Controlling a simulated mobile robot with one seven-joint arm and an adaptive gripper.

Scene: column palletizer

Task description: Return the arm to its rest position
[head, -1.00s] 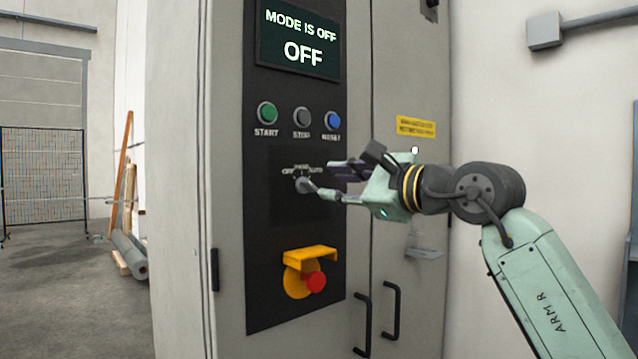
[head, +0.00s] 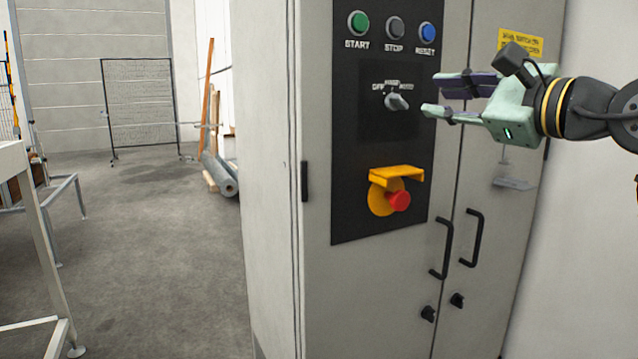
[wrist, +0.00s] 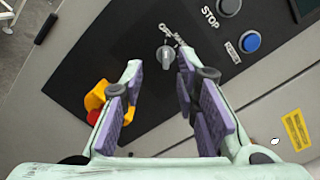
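My gripper (head: 434,97) is at the right of the head view, in front of the grey cabinet's black panel (head: 350,140). Its mint fingers with purple pads are apart, with nothing between them. The grey selector knob (head: 396,101) is just left of the fingertips, with a small gap showing. In the wrist view the knob (wrist: 166,57) lies beyond the open fingertips (wrist: 158,70). Its exact setting is hard to read. My arm reaches in from the right edge; most of it is out of view.
Green START (head: 358,23), grey STOP (head: 395,27) and blue RESET (head: 427,33) buttons sit above the knob. A red emergency button (head: 399,201) under a yellow guard is below. Door handles (head: 474,238) project at lower right. Open floor (head: 160,260) lies left, beside a metal frame (head: 45,220).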

